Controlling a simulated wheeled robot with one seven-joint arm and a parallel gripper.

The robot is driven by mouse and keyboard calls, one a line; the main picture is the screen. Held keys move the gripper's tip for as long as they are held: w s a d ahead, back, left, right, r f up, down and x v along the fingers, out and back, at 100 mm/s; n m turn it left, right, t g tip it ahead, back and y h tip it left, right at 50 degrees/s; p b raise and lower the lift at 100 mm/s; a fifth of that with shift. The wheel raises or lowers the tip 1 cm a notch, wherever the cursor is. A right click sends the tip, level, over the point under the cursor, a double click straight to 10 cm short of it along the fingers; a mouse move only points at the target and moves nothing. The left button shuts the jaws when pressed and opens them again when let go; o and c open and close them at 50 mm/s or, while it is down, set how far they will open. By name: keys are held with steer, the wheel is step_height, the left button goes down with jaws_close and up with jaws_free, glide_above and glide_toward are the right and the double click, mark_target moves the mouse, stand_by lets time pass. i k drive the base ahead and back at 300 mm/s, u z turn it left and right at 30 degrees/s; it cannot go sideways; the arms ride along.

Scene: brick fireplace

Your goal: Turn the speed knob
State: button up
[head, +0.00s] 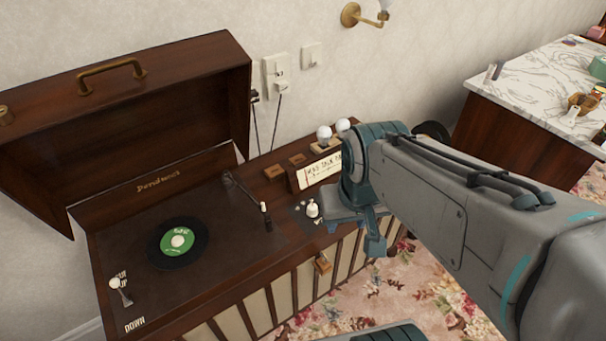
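A record player with a dark wooden case stands open against the wall, its deck (225,235) facing up. A small white knob (312,209) sits at the deck's right end, with small light marks beside it; it looks like the speed knob, but I cannot read the marks. My gripper (358,228) is just right of this knob, over the case's right end. One teal finger hangs down at its right side. I see no contact with the knob. The gripper's own body hides its opening, so I cannot tell whether it is open or shut.
A black record (178,243) with a green label lies on the deck. The tonearm (245,196) lies behind the knob, left of it. A white-tipped lever (116,285) is at front left. The raised lid (125,130) stands behind. A marble-topped cabinet (545,85) is far right.

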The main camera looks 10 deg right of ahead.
mark_target(312, 211)
steer(key=u, duration=0.5)
steer(key=k, duration=1.05)
steer(key=z, duration=0.35)
steer(key=i, duration=1.45)
steer(key=u, duration=0.6)
